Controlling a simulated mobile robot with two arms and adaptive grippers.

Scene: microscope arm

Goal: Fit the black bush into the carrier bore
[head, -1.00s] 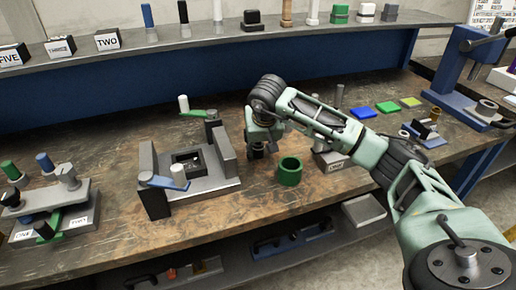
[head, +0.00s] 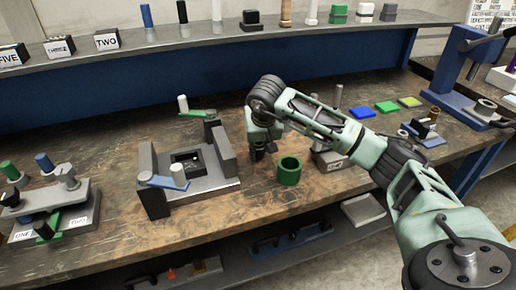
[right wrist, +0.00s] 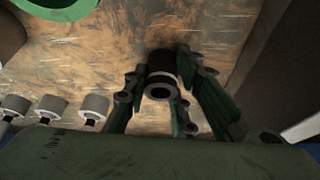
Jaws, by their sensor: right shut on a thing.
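My right gripper (head: 257,151) is over the bench just right of the grey fixture, pointing down. In the right wrist view the gripper (right wrist: 168,75) is shut on the black bush (right wrist: 160,63), a short dark cylinder with a pale band and an open end facing the camera. The bush is hard to tell from the dark fingers in the head view. A dark square part with an opening (head: 176,160) sits in the grey fixture (head: 228,143); it looks like the carrier, but its bore is not clear. The bush is apart from it. My left gripper is out of view.
A green ring (head: 289,171) stands right of my gripper. The fixture has upright walls and blue and green clamp levers (head: 168,181). A labelled block (head: 328,160) stands further right. A stacked assembly (head: 52,213) is at the left. Bare bench lies in front.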

